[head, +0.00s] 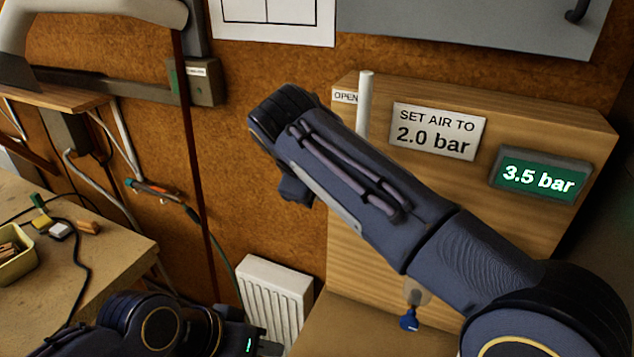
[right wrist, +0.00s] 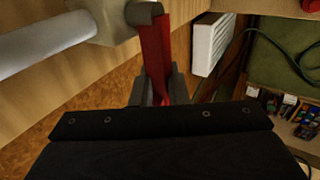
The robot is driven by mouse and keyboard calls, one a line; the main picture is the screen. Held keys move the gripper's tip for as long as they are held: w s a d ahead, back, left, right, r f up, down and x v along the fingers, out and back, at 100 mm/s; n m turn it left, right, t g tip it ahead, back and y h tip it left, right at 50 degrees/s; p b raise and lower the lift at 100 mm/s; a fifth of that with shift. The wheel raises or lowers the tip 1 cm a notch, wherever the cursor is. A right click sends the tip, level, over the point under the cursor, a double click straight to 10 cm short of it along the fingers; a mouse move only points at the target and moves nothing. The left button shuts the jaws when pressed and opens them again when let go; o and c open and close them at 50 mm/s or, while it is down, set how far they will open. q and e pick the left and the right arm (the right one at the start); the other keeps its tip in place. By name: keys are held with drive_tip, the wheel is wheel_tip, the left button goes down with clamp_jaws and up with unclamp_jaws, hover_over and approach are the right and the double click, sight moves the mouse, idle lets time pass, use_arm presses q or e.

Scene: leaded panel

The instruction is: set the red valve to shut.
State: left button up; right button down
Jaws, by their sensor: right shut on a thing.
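The red valve's lever (right wrist: 155,52) shows in the right wrist view, running from a grey pivot on the pale valve body (right wrist: 98,20). My right gripper (right wrist: 161,90) is shut on this red lever. In the head view my right arm hides the valve and the right gripper, so the lever's angle to the pipe cannot be judged there. An OPEN label (head: 345,97) is on the wooden board beside the upright pipe (head: 365,103). No shut label is visible. My left gripper (head: 268,347) is low in the head view, away from the board; its jaw opening is unclear.
A sign (head: 437,131) reads SET AIR TO 2.0 bar, and a green display (head: 538,179) reads 3.5 bar. A blue-handled tap (head: 409,320) is low on the board. A white ribbed radiator (head: 275,292) stands left of it. A cluttered workbench (head: 110,262) is at left.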

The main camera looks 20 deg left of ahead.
idle(0.4)
drive_tip(key=c, duration=1.7)
unclamp_jaws()
drive_tip(key=shift+c, duration=0.2)
drive_tip(key=v, duration=0.7)
drive_tip(key=shift+s+r, duration=0.2)
drive_tip(key=shift+r, duration=0.1)
